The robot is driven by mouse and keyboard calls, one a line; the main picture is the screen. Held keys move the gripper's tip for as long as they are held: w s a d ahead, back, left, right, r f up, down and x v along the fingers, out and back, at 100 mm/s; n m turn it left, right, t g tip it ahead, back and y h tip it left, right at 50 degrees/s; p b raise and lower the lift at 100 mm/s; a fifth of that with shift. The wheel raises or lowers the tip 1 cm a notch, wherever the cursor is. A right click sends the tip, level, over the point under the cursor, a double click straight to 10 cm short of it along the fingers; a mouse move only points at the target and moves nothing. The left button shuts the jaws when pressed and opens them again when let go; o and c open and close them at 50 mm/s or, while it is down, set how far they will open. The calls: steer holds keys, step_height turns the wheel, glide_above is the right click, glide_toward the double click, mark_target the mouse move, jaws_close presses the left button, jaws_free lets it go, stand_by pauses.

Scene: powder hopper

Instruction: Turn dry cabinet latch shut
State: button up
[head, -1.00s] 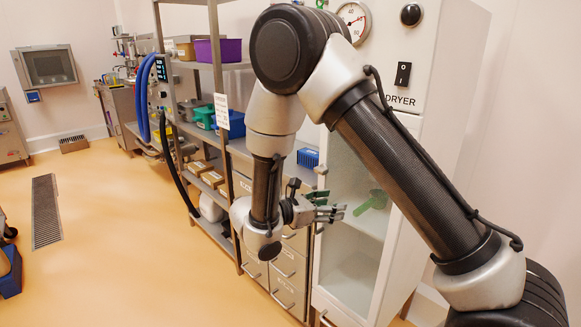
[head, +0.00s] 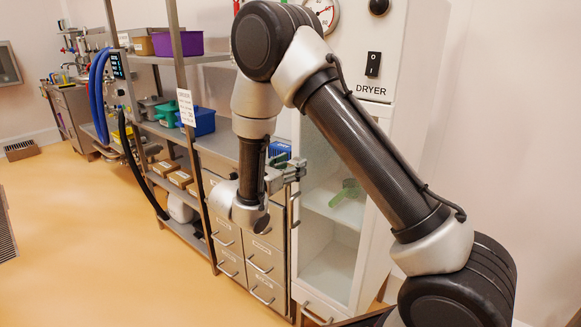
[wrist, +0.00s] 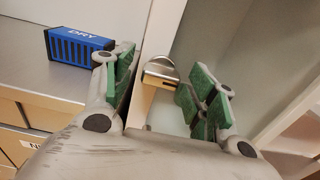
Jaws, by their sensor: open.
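The dry cabinet (head: 391,150) is the tall white unit marked DRYER, with a glass-fronted lower part. In the wrist view its latch (wrist: 160,72) is a small rounded metal piece on the pale upright edge. My gripper (head: 287,170) is at the cabinet's left edge in the head view, with the arm reaching down to it. In the wrist view my gripper (wrist: 160,84) is open, with its green-padded fingers on either side of the latch in the picture. I cannot tell whether they touch it. The latch is not clear in the head view.
A blue box marked DRY (wrist: 78,48) sits on the metal top left of the fingers. Grey drawers (head: 245,262) stand beside the cabinet. A shelf rack with bins, including a purple bin (head: 178,43), is further left. Orange floor (head: 90,250) is clear.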

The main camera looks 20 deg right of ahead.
steer(key=c, duration=1)
steer(key=shift+n, duration=0.4)
steer(key=n, duration=1.2)
steer(key=shift+n, duration=2.7)
